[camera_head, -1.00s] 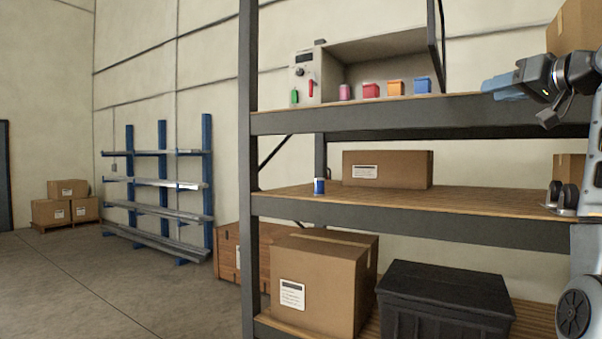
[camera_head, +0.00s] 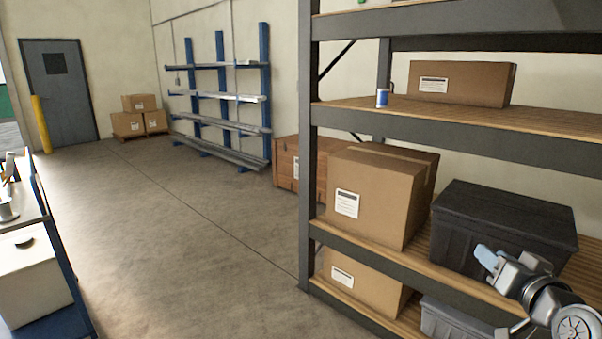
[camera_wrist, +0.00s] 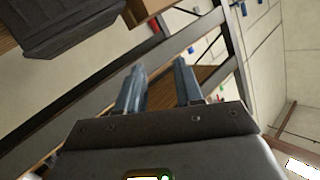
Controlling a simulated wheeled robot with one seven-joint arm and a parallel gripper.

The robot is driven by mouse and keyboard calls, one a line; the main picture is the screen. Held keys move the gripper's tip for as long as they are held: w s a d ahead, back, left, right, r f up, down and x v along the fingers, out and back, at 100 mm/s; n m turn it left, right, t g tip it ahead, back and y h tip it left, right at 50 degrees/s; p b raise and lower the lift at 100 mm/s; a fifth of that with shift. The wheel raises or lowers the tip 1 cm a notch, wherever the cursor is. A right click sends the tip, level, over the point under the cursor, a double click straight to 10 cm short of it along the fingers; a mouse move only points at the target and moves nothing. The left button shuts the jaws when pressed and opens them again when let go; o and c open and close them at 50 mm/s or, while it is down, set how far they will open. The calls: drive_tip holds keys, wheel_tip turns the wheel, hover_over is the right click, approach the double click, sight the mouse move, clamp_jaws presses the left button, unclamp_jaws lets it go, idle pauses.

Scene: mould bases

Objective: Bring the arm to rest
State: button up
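My gripper (camera_head: 487,258) is at the lower right of the head view, in front of the black bin (camera_head: 505,222) on the shelf rack. In the wrist view my gripper (camera_wrist: 159,68) shows two blue-grey fingers standing apart with nothing between them. The fingers point towards the rack, which looks tilted in that view. I cannot tell the exact gap between gripper and rack. Part of my arm shows at the lower right corner of the head view.
The rack (camera_head: 306,160) carries cardboard boxes (camera_head: 372,190) and a small blue-and-white can (camera_head: 382,98). A cart (camera_head: 50,265) with a white box stands at the left edge. The concrete floor (camera_head: 190,240) between them is clear. A blue rack (camera_head: 220,100) stands farther back.

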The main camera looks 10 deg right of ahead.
drive_tip(key=s+a+f+n, duration=0.1)
drive_tip(key=s+a+f, duration=0.55)
drive_tip(key=s, duration=0.35)
drive_tip(key=s+a+f+n, duration=0.1)
drive_tip(key=s+a+f, duration=0.5)
drive_tip(key=s+a, duration=0.25)
drive_tip(key=s+a+r+n+y, duration=0.1)
drive_tip(key=s+a+r, duration=0.1)
drive_tip(key=s, duration=0.5)
drive_tip(key=s+a+r+n+y, duration=0.1)
drive_tip(key=s+a+r+n, duration=0.1)
drive_tip(key=s, duration=0.6)
drive_tip(key=s+a+r+n+y, duration=0.1)
drive_tip(key=s+a+r, duration=0.1)
drive_tip(key=s+a, duration=0.2)
drive_tip(key=s, duration=0.3)
drive_tip(key=shift+s+a+g+y, duration=0.15)
drive_tip(key=shift+s+g+y, duration=0.15)
drive_tip(key=shift+g+y, duration=0.1)
